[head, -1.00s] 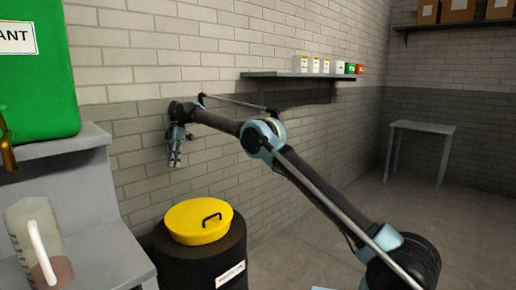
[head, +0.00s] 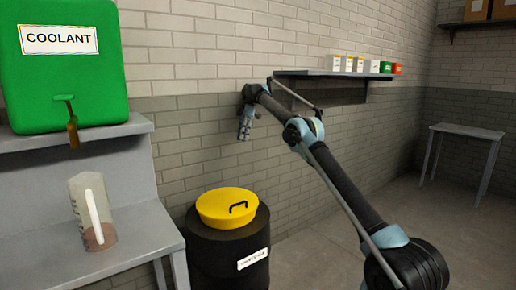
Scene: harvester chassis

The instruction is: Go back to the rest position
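My arm reaches up and left across the head view. My gripper (head: 244,131) hangs at its far end, fingers pointing down, in front of the brick wall and above the black drum. It is small in the picture, and I cannot tell whether its fingers are open or shut. No held object shows in it.
A black drum (head: 226,262) with a yellow lid (head: 227,209) stands below my gripper. At left, a green coolant tank (head: 62,95) sits above a grey bench (head: 130,240) holding a jug (head: 92,212). A wall shelf (head: 315,74) carries several small boxes. A small table (head: 466,132) stands right.

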